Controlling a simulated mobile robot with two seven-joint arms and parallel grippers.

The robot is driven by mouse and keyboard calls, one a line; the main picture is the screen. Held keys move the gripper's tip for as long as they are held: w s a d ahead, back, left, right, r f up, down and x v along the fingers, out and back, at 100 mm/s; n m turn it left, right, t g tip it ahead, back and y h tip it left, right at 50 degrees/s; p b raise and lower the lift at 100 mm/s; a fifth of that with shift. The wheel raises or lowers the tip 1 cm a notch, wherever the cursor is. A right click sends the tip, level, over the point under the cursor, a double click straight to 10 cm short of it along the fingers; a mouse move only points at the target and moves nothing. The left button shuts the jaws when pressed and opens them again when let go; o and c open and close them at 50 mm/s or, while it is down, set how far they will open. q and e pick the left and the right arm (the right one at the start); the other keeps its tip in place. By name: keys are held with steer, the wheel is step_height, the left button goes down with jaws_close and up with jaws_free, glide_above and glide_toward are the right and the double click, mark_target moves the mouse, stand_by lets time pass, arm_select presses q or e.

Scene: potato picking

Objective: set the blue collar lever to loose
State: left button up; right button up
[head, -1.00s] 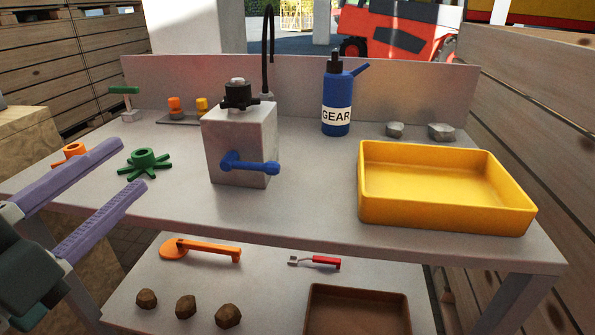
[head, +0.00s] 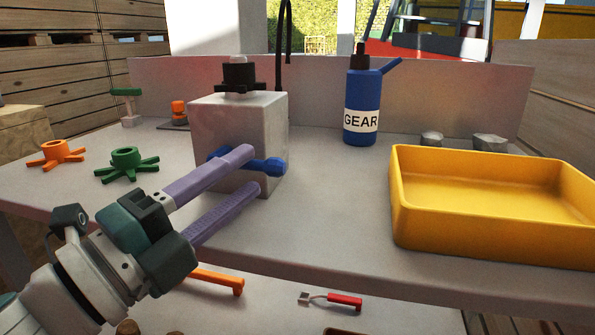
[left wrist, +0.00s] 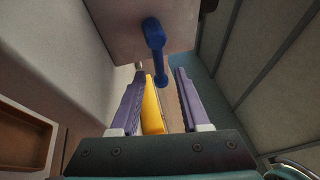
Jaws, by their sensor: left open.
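The blue collar lever (head: 272,167) sits on the front face of a grey block (head: 237,115). Its arm points right, roughly level. My left gripper (head: 251,169) is open in front of the block, and its upper purple finger covers the middle of the lever. In the left wrist view, the blue lever (left wrist: 155,40) hangs ahead of my left gripper (left wrist: 157,73), and its rounded end appears between the two fingers. I see no clear contact. My right gripper is not in view.
A yellow tray (head: 398,220) stands to the right and a blue GEAR bottle (head: 361,100) behind. Green (head: 126,165) and orange (head: 56,154) star-shaped knobs lie left. A lower shelf holds a red-handled tool (head: 345,300). The bench between block and tray is clear.

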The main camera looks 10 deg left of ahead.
arm_select(q)
steer(key=shift+w+d+r, duration=0.1)
steer(key=shift+w+d, duration=0.15)
steer(key=shift+w, duration=0.25)
jaws_close()
stand_by(1.2)
